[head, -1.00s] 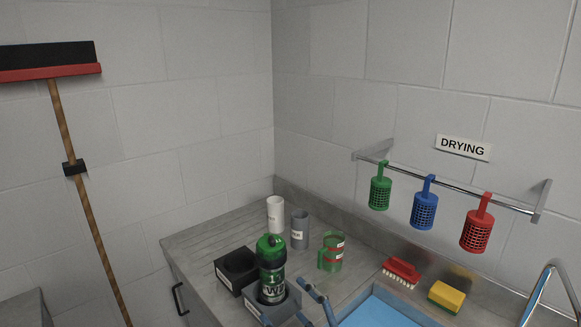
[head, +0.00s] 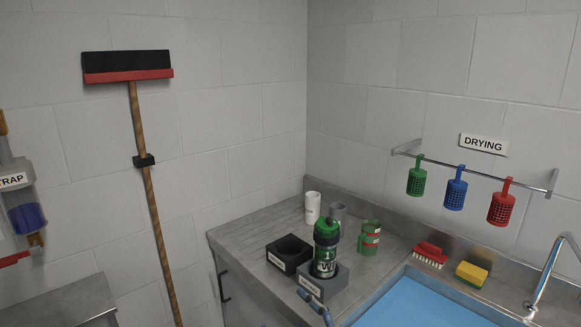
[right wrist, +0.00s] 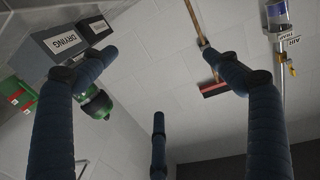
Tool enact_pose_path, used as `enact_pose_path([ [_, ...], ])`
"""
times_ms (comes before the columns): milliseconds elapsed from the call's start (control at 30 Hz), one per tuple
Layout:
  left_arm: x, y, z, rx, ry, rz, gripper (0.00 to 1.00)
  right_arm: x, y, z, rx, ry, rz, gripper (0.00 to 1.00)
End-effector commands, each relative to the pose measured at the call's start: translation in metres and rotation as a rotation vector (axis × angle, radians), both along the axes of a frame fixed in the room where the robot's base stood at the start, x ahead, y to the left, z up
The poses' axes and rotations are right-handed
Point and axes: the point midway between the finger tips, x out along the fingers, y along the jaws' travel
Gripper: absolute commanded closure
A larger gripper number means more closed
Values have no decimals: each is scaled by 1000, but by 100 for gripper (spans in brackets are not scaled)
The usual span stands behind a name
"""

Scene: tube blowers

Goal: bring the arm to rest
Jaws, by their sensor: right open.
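My right gripper (right wrist: 158,75) is open in the right wrist view, its dark blue fingers spread with nothing between them. In the head view, only a bit of a blue finger (head: 313,305) shows at the bottom edge, in front of the grey holder (head: 334,285). A dark bottle with a green cap (head: 326,250) stands upright in that holder. The green cap also shows in the right wrist view (right wrist: 97,103), beyond the left finger and apart from it. My left gripper is in neither view.
A black block (head: 289,254), white cup (head: 312,207), grey cup (head: 338,212) and green mug (head: 369,238) stand on the counter (head: 245,239). Right are a red brush (head: 429,255), yellow sponge (head: 471,275), blue sink (head: 425,303) and tap (head: 545,285). A squeegee (head: 150,215) hangs left.

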Motion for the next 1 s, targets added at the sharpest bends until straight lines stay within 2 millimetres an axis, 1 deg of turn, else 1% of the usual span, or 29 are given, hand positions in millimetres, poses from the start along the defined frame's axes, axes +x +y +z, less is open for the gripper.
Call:
enact_pose_path([
  [33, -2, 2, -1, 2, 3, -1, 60, 1, -3, -10, -7, 14, -8, 12],
  [167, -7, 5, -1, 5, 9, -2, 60, 3, -8, -27, -19, 42, -22, 12],
  [333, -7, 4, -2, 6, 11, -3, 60, 5, -16, -56, -39, 85, -44, 12],
  [467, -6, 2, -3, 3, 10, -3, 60, 5, -27, -90, -63, 136, -69, 12],
  [567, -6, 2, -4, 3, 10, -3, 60, 3, -37, -123, -87, 188, -93, 12],
  [667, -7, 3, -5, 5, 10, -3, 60, -3, -50, -162, -115, 247, -119, 12],
  [700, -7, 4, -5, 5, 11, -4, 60, -6, -56, -181, -129, 278, -131, 12],
  [767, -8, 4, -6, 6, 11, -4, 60, -14, -67, -213, -152, 329, -152, 12],
  [800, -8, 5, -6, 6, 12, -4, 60, -22, -75, -237, -171, 368, -167, 12],
  [867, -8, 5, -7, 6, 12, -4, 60, -37, -89, -277, -201, 435, -190, 12],
  [900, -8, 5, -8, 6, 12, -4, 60, -49, -98, -304, -221, 480, -206, 12],
  [967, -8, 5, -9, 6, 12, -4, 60, -71, -112, -343, -253, 549, -227, 12],
  [1000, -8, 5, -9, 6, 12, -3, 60, -87, -122, -367, -274, 594, -240, 12],
])
